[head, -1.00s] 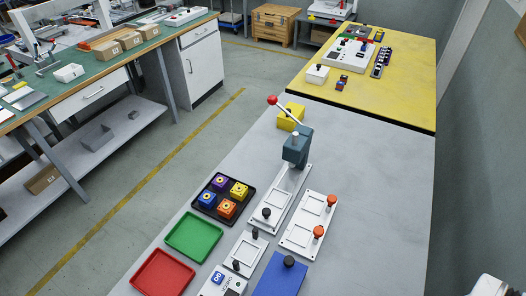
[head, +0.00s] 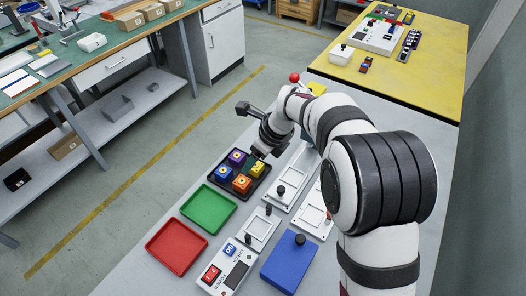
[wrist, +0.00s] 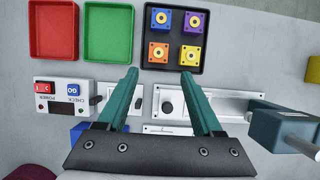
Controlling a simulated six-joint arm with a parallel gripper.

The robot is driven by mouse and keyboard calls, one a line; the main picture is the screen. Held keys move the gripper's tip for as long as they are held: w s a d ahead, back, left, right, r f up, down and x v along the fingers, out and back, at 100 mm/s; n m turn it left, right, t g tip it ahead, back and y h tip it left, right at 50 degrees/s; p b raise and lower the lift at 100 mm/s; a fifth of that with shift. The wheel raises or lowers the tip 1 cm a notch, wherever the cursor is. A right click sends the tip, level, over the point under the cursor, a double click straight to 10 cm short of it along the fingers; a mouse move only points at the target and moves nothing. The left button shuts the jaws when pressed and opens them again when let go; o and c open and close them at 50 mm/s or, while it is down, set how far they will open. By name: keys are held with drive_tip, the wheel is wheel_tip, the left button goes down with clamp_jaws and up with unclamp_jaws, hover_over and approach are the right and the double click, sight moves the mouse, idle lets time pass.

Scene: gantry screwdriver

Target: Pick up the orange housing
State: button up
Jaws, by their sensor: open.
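Blue (head: 222,174), purple (head: 237,157) and yellow (head: 258,167) housings share the tray. My gripper (wrist: 160,73) is open and empty, its two teal fingers apart. In the head view my gripper is at the tray's far right side, its fingertips hard to make out.
A green tray (head: 208,208) and a red tray (head: 176,247) lie in front of the black tray. White fixtures (head: 291,187) stand to its right, with a control box (head: 226,268) and a blue block (head: 289,262) nearer. A lever press (wrist: 285,130) shows at right in the wrist view.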

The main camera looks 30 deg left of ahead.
sight(242, 181)
drive_tip(key=x, duration=1.3)
drive_tip(key=shift+s+d+f, duration=0.1)
drive_tip(key=shift+d+f, duration=0.15)
drive_tip(key=shift+d, duration=0.1)
clamp_jaws()
